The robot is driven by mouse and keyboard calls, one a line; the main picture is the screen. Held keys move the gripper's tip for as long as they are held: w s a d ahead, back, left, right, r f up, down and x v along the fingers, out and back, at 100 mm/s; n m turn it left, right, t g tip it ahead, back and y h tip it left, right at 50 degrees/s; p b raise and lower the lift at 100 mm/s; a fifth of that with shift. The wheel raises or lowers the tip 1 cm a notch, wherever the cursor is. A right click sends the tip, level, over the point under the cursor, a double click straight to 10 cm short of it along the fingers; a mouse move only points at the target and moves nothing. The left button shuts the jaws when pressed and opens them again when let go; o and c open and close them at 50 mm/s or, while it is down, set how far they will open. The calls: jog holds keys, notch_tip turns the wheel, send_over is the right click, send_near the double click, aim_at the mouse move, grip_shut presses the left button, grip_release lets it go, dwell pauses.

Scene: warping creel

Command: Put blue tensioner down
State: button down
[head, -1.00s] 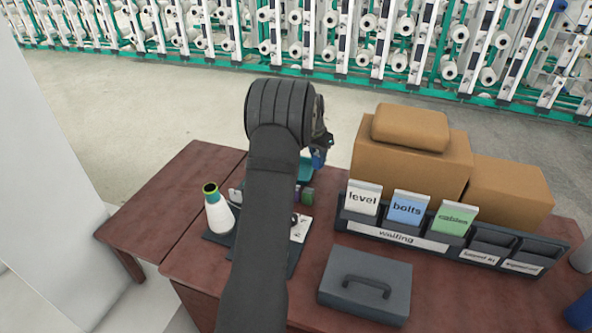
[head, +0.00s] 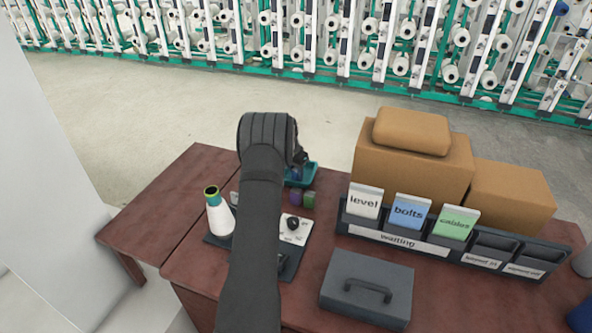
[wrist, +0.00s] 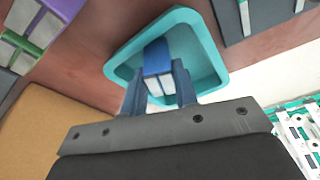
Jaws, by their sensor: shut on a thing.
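The blue tensioner (wrist: 158,66) is held between the fingers of my gripper (wrist: 158,92) in the wrist view. It sits over or inside a teal tray (wrist: 207,51); I cannot tell whether it touches the tray floor. In the head view the teal tray (head: 308,176) stands at the back of the table, left of the cardboard boxes. There my gripper (head: 299,172) is mostly hidden behind my wrist, at the tray.
Purple (head: 295,198) and green (head: 308,200) blocks stand just in front of the tray. A white cone (head: 219,214) stands on a dark mat at left. Cardboard boxes (head: 412,155), a card rack (head: 398,240) and a grey case (head: 367,287) fill the right. The table's left side is clear.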

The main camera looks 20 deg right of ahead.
jog(key=shift+f, duration=0.1)
jog(key=c, duration=1.1)
grip_release()
jog(key=v, duration=1.2)
